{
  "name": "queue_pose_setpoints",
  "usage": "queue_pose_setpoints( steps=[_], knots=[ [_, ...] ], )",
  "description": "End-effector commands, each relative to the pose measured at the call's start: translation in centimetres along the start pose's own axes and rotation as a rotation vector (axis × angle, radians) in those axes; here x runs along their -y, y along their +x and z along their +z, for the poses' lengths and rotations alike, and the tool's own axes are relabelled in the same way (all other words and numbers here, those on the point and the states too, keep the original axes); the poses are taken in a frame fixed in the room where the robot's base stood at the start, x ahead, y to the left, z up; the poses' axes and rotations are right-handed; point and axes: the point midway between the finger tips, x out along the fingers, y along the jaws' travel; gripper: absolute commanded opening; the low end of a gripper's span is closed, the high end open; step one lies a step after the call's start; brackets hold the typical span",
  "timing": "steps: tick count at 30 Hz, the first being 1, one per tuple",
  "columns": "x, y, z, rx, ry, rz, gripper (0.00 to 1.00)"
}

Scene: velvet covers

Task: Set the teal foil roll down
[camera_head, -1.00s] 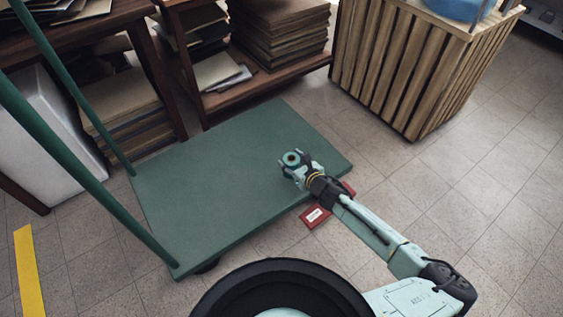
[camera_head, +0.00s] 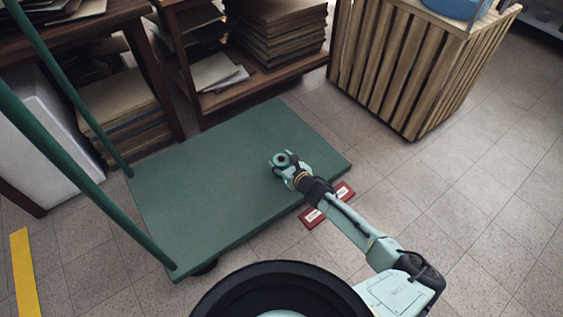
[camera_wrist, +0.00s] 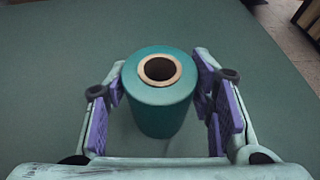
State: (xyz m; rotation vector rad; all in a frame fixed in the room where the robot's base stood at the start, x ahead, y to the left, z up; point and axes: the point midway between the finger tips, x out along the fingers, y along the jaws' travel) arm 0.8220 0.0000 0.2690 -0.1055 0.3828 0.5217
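The teal foil roll (camera_wrist: 158,108) stands upright between the finger pads of my gripper (camera_wrist: 160,85) in the wrist view. Its round top with a pale brown core ring faces the camera. The purple pads close on both sides of its upper part. In the head view the roll (camera_head: 281,160) shows at the end of my arm, over the right part of the green cart platform (camera_head: 205,185). I cannot tell whether its base touches the platform.
A red sign or box (camera_head: 322,208) lies on the floor by the platform's right edge, partly behind my arm. A slatted wooden crate (camera_head: 410,70) stands behind. Green handle bars (camera_head: 85,165) rise at left. Shelves (camera_head: 230,90) hold stacked boards. Most of the platform is bare.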

Motion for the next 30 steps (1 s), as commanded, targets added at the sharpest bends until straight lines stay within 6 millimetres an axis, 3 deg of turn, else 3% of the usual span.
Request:
queue_pose_setpoints(
  steps=[8, 19, 23, 30],
  knots=[
    [0.0, 0.0, 0.0, -0.001, 0.0, 0.0, 0.68],
    [0.0, -0.3, 0.5, -0.001, 0.001, -0.001, 0.68],
    [0.2, -2.1, 0.4, -0.001, 0.002, -0.003, 0.68],
    [0.2, -7.4, 0.4, -0.001, 0.0, -0.004, 0.68]
  ],
)
